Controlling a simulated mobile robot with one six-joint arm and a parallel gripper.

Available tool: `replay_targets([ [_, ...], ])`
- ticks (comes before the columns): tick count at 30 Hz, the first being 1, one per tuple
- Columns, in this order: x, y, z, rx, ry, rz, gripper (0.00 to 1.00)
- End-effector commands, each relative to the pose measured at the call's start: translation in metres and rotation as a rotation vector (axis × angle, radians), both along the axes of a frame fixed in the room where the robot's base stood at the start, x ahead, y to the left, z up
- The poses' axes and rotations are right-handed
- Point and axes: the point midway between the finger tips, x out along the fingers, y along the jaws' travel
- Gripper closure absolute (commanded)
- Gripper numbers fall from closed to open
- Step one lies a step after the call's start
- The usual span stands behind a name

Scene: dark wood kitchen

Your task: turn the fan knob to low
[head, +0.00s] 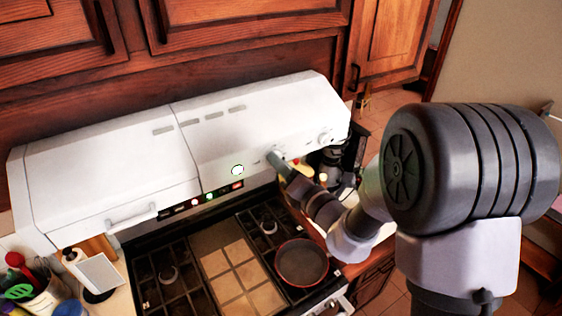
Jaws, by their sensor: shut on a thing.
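The white range hood (235,135) hangs over the stove, with its sloped front facing me. My gripper (276,158) is at the lower front of the hood, right of centre, shut on a knob there. That knob is mostly hidden by the gripper, so its pointing direction cannot be told. A second white knob (323,138) sits further right on the hood front, apart from the gripper. I cannot read any labels by the knobs.
A dark pan (301,262) sits on the stove (215,262) below my arm. Dark bottles or jars (334,155) stand close behind the arm. Wooden cabinets (240,25) are above the hood.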

Motion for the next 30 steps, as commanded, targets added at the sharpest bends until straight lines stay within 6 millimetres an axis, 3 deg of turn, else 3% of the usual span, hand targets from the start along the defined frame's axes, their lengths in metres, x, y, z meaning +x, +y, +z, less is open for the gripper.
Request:
replay_targets([
  [14,0.0001,-0.0001,0.0001,0.009,0.006,-0.001,1.00],
  [15,0.0001,-0.0001,0.0001,0.009,0.006,-0.001,0.61],
  [17,0.0001,-0.0001,0.0001,0.009,0.006,-0.001,0.50],
  [30,0.0008,-0.0054,0.0001,0.008,0.006,0.001,0.48],
])
